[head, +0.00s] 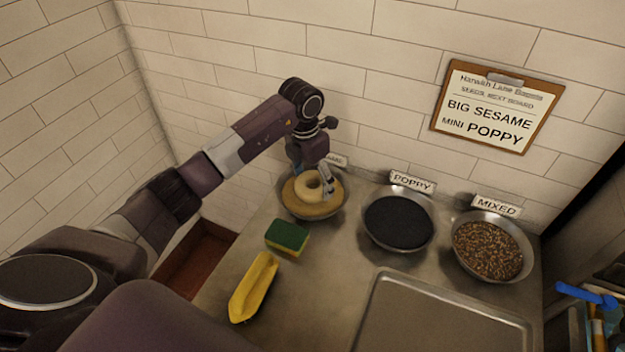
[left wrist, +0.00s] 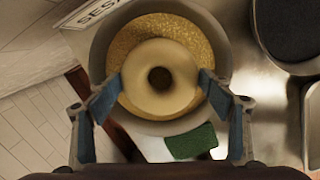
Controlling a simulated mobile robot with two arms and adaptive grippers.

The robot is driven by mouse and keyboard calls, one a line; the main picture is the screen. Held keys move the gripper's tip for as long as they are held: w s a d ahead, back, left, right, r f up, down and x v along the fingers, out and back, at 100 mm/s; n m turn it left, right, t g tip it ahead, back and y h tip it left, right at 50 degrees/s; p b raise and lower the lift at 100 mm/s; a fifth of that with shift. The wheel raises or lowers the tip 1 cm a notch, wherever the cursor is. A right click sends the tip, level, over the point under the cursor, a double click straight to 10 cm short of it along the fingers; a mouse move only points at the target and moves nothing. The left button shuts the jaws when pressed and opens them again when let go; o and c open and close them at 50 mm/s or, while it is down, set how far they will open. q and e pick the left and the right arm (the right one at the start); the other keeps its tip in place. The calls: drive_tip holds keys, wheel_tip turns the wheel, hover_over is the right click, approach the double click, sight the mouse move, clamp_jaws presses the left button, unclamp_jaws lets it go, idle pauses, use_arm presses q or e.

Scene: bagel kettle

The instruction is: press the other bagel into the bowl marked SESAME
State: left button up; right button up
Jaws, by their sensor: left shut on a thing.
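A pale bagel (head: 308,186) is at the bowl marked SESAME (head: 289,206), over its tan seeds. In the left wrist view the bagel (left wrist: 160,94) sits between the two blue fingertips, with the sesame seeds (left wrist: 150,32) showing around it. My left gripper (head: 312,182) is shut on the bagel from above; one finger shows at the bagel's right side. Whether the bagel touches the seeds is hard to tell. The SESAME label (head: 335,160) is partly hidden by my gripper. My right gripper is not in view.
The POPPY bowl (head: 398,222) and MIXED bowl (head: 488,250) stand to the right. A green and yellow sponge (head: 287,237) and a yellow scoop-like thing (head: 254,287) lie in front. An empty metal tray (head: 440,315) lies at front right. A clipboard (head: 496,108) reads BIG SESAME, MINI POPPY.

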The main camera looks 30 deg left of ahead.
use_arm(q)
drive_tip(key=shift+f+b, duration=0.3)
drive_tip(key=shift+f, duration=0.1)
idle(0.9)
drive_tip(key=shift+r, duration=0.15)
drive_tip(key=shift+r+p, duration=0.7)
drive_tip(key=shift+r, duration=0.2)
wheel_tip(320, 180, up, 8)
drive_tip(key=p, duration=0.5)
